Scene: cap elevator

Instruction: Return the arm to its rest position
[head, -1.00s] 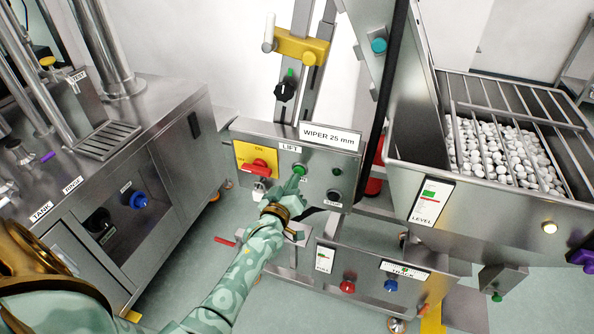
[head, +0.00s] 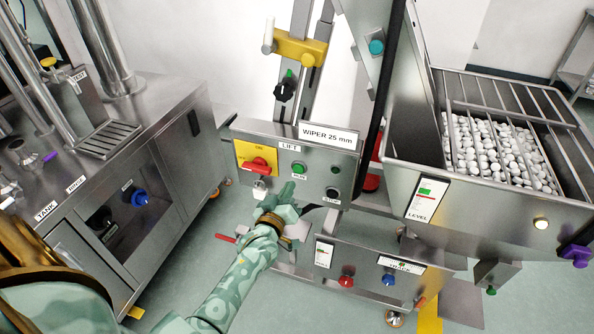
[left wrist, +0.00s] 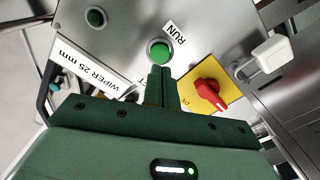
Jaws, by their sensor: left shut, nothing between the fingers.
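My left gripper (head: 288,188) is shut and empty in front of the LIFT panel (head: 316,166), its fingertips just below the green RUN button (head: 298,168) in the head view. In the left wrist view the shut fingers (left wrist: 160,72) point at the panel, close to the green button (left wrist: 159,52); a gap shows between gripper and button in the head view. My left arm (head: 235,290) reaches in from the lower left. My right gripper is not in view.
Beside the button are a red knob on a yellow plate (head: 258,163) and a dark STOP button (head: 333,194). A steel hopper of white caps (head: 440,180) stands at right. A steel tank cabinet (head: 180,150) stands at left. Open floor (head: 190,262) lies between.

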